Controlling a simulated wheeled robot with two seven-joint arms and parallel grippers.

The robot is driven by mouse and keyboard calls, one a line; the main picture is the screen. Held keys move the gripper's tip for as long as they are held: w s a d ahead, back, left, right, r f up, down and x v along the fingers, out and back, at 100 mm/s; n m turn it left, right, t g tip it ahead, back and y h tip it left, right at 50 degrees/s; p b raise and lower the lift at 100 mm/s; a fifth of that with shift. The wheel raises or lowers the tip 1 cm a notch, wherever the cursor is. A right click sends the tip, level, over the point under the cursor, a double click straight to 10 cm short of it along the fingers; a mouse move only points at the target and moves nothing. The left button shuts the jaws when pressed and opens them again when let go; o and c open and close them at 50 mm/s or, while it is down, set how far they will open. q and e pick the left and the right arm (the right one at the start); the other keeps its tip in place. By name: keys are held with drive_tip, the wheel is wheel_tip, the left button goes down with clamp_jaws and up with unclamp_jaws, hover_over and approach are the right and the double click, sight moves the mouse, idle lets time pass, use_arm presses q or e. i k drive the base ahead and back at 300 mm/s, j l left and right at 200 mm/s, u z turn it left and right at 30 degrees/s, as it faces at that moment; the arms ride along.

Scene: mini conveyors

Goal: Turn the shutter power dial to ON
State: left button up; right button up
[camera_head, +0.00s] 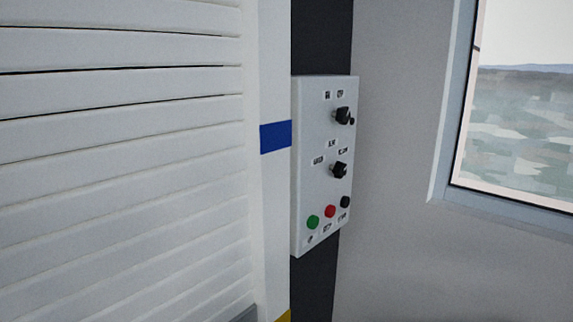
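A light grey control box (320,205) is mounted on a dark vertical post in the middle of the head view. Near its top is a black dial (343,116) with two small labels above it, too blurred to read surely. Below it is a second black dial (339,170) with several small labels around it. I cannot tell from the labels which dial is the shutter power one, nor read either setting. A white slatted shutter (130,150) fills the left side. Neither of my grippers is in view.
A green button (313,222), a red button (330,211) and a black button (345,202) sit low on the box. A white frame with a blue band (275,136) stands between shutter and box. A window (520,120) is at the right, beyond a plain grey wall (395,150).

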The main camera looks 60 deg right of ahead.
sight(343, 116)
drive_tip(key=z, duration=2.4)
